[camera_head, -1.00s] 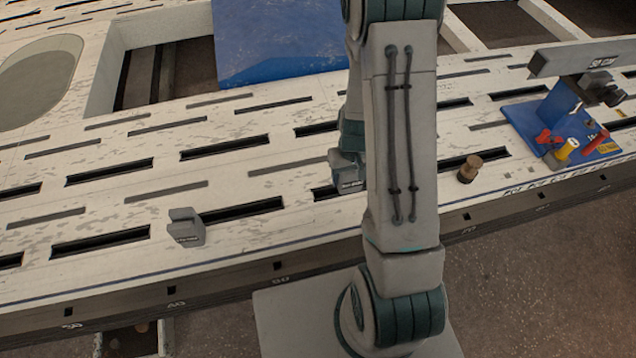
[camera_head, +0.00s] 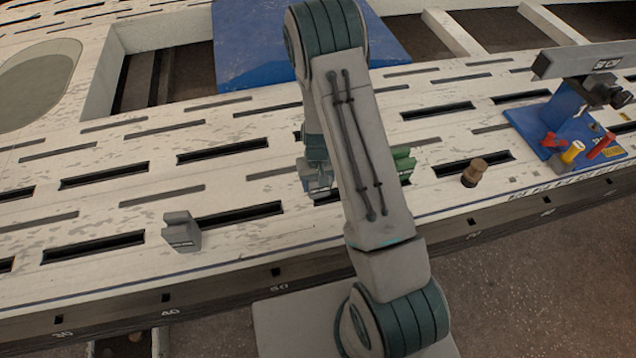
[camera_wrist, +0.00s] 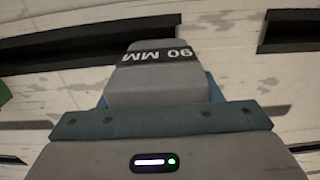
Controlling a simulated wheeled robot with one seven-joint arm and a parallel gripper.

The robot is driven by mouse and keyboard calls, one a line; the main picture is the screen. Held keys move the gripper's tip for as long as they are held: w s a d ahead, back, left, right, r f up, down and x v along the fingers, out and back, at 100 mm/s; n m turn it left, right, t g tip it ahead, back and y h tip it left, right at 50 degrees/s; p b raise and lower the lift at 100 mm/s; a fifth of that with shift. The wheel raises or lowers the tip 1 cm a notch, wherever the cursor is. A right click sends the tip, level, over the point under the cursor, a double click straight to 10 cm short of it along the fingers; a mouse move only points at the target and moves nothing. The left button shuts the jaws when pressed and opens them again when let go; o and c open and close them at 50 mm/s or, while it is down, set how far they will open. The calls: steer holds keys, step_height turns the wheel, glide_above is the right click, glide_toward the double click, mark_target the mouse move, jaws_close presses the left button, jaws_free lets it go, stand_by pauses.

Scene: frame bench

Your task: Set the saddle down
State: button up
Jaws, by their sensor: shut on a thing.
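The saddle (camera_wrist: 158,88), a grey block with a dark band reading "90 MM", sits in my gripper in the wrist view. My gripper (camera_head: 318,182) is shut on it, low over the slotted white bench (camera_head: 235,235) just left of my forearm in the head view. My arm hides part of the gripper and saddle there. I cannot tell whether the saddle touches the bench top. A second grey block (camera_head: 181,232) of similar kind stands on the bench to the left, apart from my gripper.
A green object (camera_head: 404,162) shows partly behind my forearm. A small brown knob (camera_head: 474,172) stands to the right. Further right is a blue fixture (camera_head: 560,120) with a grey bar, red and yellow parts. A blue panel (camera_head: 250,60) lies behind.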

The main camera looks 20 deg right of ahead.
steer(key=o, duration=1.3)
steer(key=s+r+p, duration=0.2)
steer(key=s+r, duration=0.2)
steer(key=r, duration=1)
steer(key=s+r+p, duration=0.1)
steer(key=s+r, duration=0.3)
steer(key=r, duration=0.9)
steer(key=shift+t, duration=0.7)
steer(key=shift+s+d+r, duration=0.1)
steer(key=shift+s+r, duration=1.15)
steer(key=shift+s, duration=0.85)
steer(key=shift+s+d+r, duration=0.1)
steer(key=shift+s+r, duration=1.15)
steer(key=shift+s, duration=0.85)
steer(key=shift+s+r, duration=1.25)
steer(key=shift+s, duration=0.85)
